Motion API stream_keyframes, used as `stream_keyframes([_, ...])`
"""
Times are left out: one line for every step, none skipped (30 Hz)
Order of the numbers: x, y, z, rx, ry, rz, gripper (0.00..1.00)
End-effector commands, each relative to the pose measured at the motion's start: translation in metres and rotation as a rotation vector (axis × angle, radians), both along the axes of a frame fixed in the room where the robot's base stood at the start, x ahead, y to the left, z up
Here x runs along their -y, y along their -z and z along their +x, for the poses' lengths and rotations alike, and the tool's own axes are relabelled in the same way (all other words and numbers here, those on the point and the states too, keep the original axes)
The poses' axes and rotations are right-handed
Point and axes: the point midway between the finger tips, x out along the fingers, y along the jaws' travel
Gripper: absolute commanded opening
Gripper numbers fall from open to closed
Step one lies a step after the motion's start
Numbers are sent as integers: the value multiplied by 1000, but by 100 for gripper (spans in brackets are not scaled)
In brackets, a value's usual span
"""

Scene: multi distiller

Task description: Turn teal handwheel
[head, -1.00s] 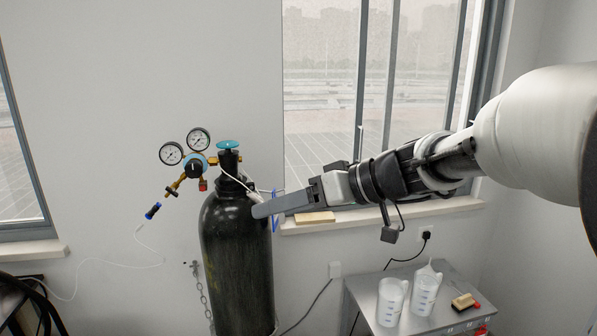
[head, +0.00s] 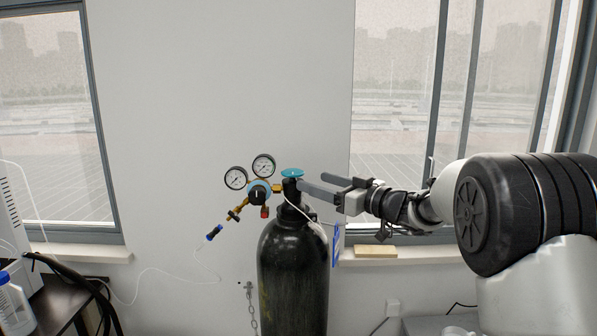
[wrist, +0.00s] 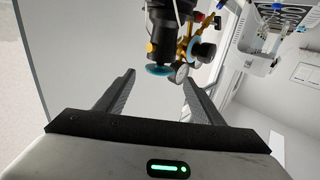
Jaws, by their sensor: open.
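The teal handwheel (head: 292,173) sits on top of the valve of a black gas cylinder (head: 292,270). In the wrist view the handwheel (wrist: 159,70) shows beyond and between my fingertips, edge-on. My gripper (head: 318,188) is open and empty, just right of the valve at about the handwheel's height or slightly below. In the wrist view the two fingers of my gripper (wrist: 158,78) are spread wide on both sides of the handwheel. I cannot tell whether a finger touches the valve.
A regulator (head: 259,190) with two gauges (head: 236,178) joins the valve on the left, with a thin hose below. A blue tag (head: 337,245) hangs at the cylinder's right. A wooden block (head: 376,251) lies on the window sill. The wall above the handwheel is clear.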

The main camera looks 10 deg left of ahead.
Motion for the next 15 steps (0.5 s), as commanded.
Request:
stream_keyframes([-11,-3,6,0,-2,-1,62])
stream_keyframes([-17,-2,9,-1,-3,-2,62])
stream_keyframes([-24,-2,12,-1,-3,-2,62])
stream_keyframes([-29,-2,16,-1,-2,-2,62])
stream_keyframes([-34,-2,19,-2,-2,-1,62])
stream_keyframes([-40,-2,22,0,-2,-1,62])
stream_keyframes([-44,-2,24,-2,-2,-1,62])
stream_keyframes([-47,-2,27,-1,-2,-2,62])
stream_keyframes([-52,-2,30,-1,-1,-2,62])
stream_keyframes([-55,-1,32,-2,-1,-1,62])
stream_keyframes([-58,-1,33,0,-1,-1,62])
stream_keyframes([-60,-1,35,0,-1,-1,62])
stream_keyframes([-62,-1,36,-1,0,0,62])
stream_keyframes([-63,0,37,-1,0,0,62])
stream_keyframes([-65,0,38,-1,0,0,62])
